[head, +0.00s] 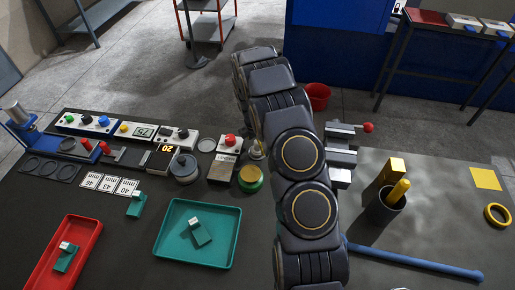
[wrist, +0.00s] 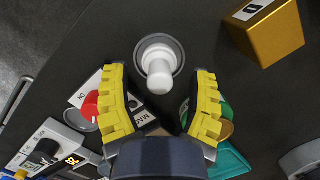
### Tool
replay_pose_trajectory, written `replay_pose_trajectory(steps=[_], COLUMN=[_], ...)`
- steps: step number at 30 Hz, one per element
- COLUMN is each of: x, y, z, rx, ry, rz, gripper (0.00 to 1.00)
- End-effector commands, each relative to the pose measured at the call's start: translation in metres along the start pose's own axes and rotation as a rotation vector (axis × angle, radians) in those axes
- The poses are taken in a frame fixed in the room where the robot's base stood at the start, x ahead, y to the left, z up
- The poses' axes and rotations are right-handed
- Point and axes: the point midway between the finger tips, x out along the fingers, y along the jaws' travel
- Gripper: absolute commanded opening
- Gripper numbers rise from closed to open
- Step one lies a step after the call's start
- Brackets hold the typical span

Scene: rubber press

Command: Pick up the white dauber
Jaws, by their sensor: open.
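The white dauber (wrist: 160,72) stands in a round grey holder (wrist: 178,46) in the wrist view. It has a pale rounded knob pointing toward the camera. In the head view a small whitish piece (head: 257,150) beside my arm may be part of it; my arm covers much of that area. My gripper (wrist: 160,76) is open, with its yellow ribbed fingers on the left and right of the dauber. Neither finger visibly touches it. The height gap between fingertips and dauber is hard to tell. My gripper is hidden behind my arm in the head view.
A red-knobbed device (head: 228,146) and a green-and-brass round pot (head: 250,179) stand close by. A gold block (wrist: 266,32) is at upper right in the wrist view. A teal tray (head: 170,236), a red tray (head: 82,240) and a dark cup (head: 380,210) are farther off.

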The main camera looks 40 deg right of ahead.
Motion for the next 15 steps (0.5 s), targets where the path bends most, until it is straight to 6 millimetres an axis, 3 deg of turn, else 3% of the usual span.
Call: replay_pose_trajectory(steps=[6, 10, 15], x=[0.0009, 0.0007, 0.0010], y=[0.0002, 0.0001, -0.0001], z=[0.0002, 0.0001, 0.0001], rx=[0.000, 0.000, 0.000], ry=[0.000, 0.000, 0.000], rz=[0.001, 0.000, 0.000], gripper=[0.58, 0.03, 0.00])
